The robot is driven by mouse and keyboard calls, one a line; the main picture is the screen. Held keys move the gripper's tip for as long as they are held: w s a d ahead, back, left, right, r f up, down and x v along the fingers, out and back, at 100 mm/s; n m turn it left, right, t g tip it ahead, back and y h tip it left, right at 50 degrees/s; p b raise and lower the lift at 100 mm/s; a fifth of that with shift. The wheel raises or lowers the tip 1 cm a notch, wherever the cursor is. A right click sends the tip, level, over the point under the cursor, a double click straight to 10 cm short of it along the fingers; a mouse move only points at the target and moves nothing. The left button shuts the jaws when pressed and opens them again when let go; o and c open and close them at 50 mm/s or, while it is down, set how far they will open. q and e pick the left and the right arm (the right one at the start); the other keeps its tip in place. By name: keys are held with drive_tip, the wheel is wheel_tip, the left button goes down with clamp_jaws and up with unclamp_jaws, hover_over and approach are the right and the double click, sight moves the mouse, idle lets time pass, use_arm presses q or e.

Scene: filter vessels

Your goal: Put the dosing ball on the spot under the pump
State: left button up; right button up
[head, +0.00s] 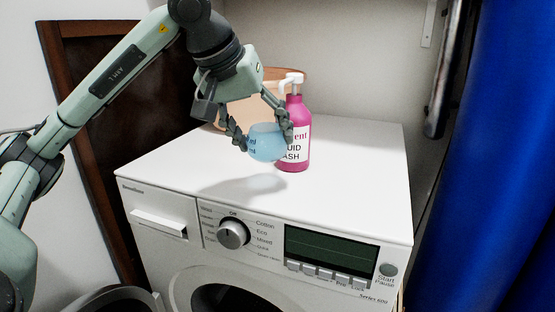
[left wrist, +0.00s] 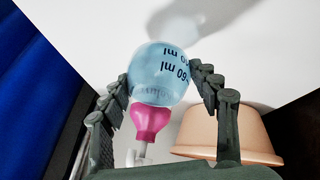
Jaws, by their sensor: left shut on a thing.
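The dosing ball (head: 266,145) is a translucent blue, rounded cup with dark lettering. My left gripper (head: 263,136) is shut on it, one finger on each side, and holds it above the washing machine top; a shadow lies below it. The ball (left wrist: 160,72) also sits between the fingers in the left wrist view, with "60 ml" on it. The pump bottle (head: 294,150) is pink with a white pump head (head: 292,79) and stands upright just behind and right of the ball. The spout points left. No marked spot shows under it. My right gripper is not in view.
The white washing machine top (head: 350,190) is clear at front and right. A tan basket or bowl (head: 272,75) stands behind the bottle and also shows in the left wrist view (left wrist: 262,140). A blue curtain (head: 510,130) hangs at the right.

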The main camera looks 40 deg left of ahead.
sight(276, 160)
use_arm(q)
drive_tip(key=shift+w+d+f, duration=0.3)
drive_tip(key=shift+w+f, duration=0.15)
drive_tip(key=shift+w, duration=0.2)
drive_tip(key=shift+w+d+f, duration=0.25)
drive_tip(key=shift+w+f, duration=0.2)
drive_tip(key=shift+w, duration=0.15)
wheel_tip(276, 160, down, 2)
drive_tip(key=shift+f, duration=0.25)
drive_tip(key=shift+f+b, duration=0.3)
drive_tip(key=shift+f, duration=0.5)
drive_tip(key=o, duration=0.9)
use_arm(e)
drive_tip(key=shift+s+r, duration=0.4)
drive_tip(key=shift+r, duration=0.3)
